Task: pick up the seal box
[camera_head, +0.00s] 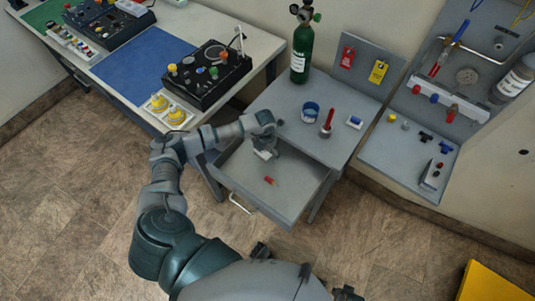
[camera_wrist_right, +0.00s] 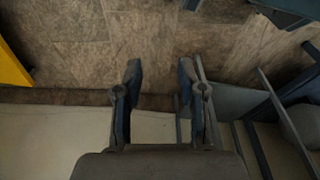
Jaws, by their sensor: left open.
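A small white box-like item (camera_head: 263,154) lies in the open grey drawer (camera_head: 290,200). It may be the seal box, but no label is readable. My left gripper (camera_head: 272,147) is over the back of the drawer, pointing down, close to this item. It is open; whether it touches the item cannot be told. A small blue and white item (camera_head: 354,121) stands on the worktop above the drawer. My right gripper (camera_wrist_right: 160,82) is open and empty in the right wrist view, with its fingers apart over floor and wall.
A small red item (camera_head: 269,181) lies further forward in the drawer. On the grey worktop stand a green cylinder (camera_head: 301,50), a blue ring-shaped item (camera_head: 310,112) and a red-handled tool (camera_head: 327,123). A table with a black control box (camera_head: 207,75) is at left. A yellow object (camera_head: 490,283) is at lower right.

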